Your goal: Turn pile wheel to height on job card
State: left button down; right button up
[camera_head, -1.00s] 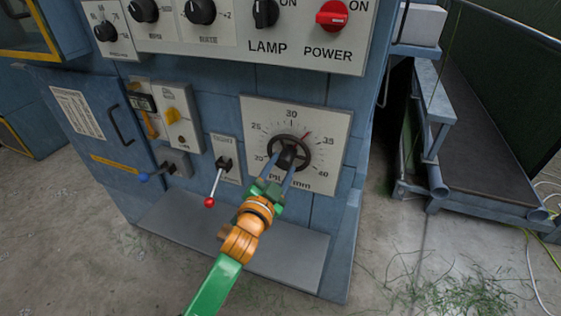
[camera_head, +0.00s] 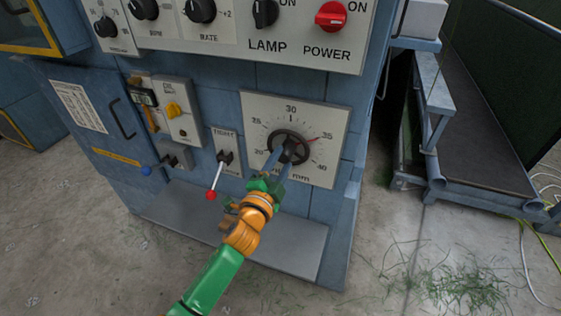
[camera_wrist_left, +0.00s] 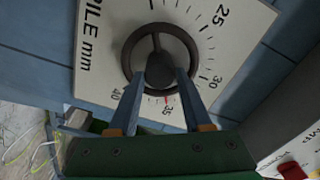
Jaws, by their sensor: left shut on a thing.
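The pile wheel (camera_head: 303,140) is a dark round handwheel on a white dial plate (camera_head: 337,118) marked in mm from 20 to 40. A red pointer mark at its edge (camera_head: 312,139) stands close to the 35 label. My left gripper (camera_head: 287,154) reaches up from below and is shut on the wheel's dark central part. The left wrist view shows the wheel's rim (camera_wrist_left: 128,50) and both fingers (camera_wrist_left: 158,95) on either side of that part, with the red mark by 35. My right gripper is out of view. I cannot identify the job card for certain.
A white printed sheet (camera_head: 78,107), too small to read, is on the blue door. A red-knobbed lever (camera_head: 216,180) is left of the dial. Switches (camera_head: 330,16) line the panel above. A grey ledge (camera_head: 290,250) lies below.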

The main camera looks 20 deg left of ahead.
pick_arm(q)
jog(key=shift+c, duration=1.6)
grip_release()
jog(key=s, duration=0.7)
jog(key=shift+a, duration=0.1)
jog(key=shift+f, duration=0.1)
